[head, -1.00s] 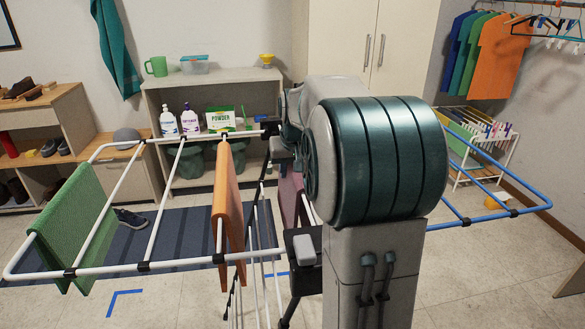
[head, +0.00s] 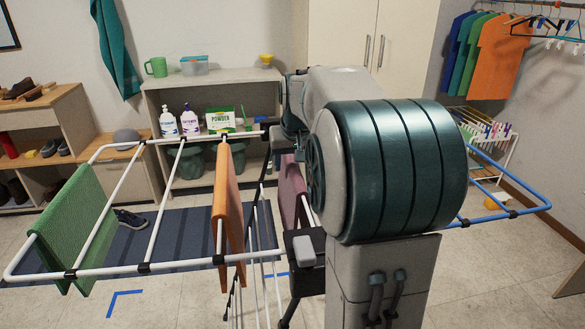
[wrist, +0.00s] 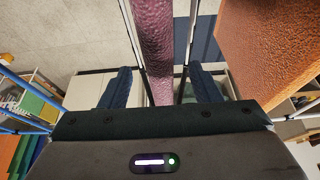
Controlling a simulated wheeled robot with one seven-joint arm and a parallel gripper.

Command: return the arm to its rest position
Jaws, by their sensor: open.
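My gripper (wrist: 160,69) shows in the wrist view with its two dark fingers spread apart. A mauve towel (wrist: 153,45) appears in the gap between the fingers, touching neither in the picture; I cannot tell how far it is from them. In the head view my arm's large teal and grey joint fills the middle right and hides the gripper. The mauve towel (head: 291,190) hangs on the drying rack (head: 190,264) just left of my arm. An orange towel (head: 228,205) hangs left of it and fills the upper right of the wrist view (wrist: 272,45).
A green towel (head: 78,225) hangs at the rack's left end. The rack's blue wing (head: 520,197) extends right behind my arm. A shelf (head: 262,88) with bottles stands behind, beside a tall cabinet (head: 340,30). Shirts (head: 500,55) hang at the upper right.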

